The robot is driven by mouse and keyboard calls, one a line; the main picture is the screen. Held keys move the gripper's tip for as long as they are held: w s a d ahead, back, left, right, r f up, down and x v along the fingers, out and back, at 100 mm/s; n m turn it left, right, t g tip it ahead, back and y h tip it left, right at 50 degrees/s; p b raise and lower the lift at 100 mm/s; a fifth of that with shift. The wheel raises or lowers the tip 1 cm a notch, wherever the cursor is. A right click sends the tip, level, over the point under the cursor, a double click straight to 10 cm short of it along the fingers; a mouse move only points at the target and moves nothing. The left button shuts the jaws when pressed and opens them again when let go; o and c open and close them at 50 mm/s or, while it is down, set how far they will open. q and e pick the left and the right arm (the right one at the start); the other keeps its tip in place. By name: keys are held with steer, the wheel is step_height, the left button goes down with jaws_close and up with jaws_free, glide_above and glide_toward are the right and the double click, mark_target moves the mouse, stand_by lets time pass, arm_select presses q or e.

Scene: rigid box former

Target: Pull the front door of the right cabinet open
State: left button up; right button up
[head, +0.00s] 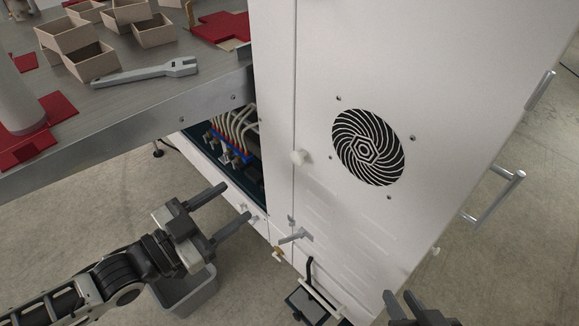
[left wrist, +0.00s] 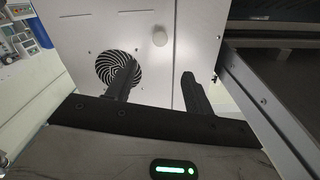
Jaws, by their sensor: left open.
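The white right cabinet shows a large front panel (head: 400,60) with a round black spiral vent (head: 368,147). A vertical seam runs left of the vent, with a small white round knob (head: 298,157) beside it. The panel looks closed. A grey lever (head: 293,237) sits lower near the seam. My left gripper (head: 237,203) is open and empty, left of the panel and apart from the knob. In the left wrist view, the vent (left wrist: 118,63) and knob (left wrist: 159,36) show beyond the open fingers (left wrist: 158,88). My right gripper (head: 420,308) is partly cut off at the bottom edge.
A metal table (head: 150,105) with small boxes and a wrench (head: 145,73) is at upper left. Below it is an open bay with cables (head: 235,135). A grey bin (head: 187,290) stands under my left arm. Metal handles (head: 495,197) project from the cabinet's right side.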

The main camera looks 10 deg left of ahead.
mark_target(294, 161)
arm_select(q)
steer(key=b+x, duration=0.1)
steer(key=x, duration=1.4)
steer(key=shift+w+d, duration=0.1)
steer(key=shift+w, duration=0.1)
arm_select(e)
steer(key=shift+f, duration=0.25)
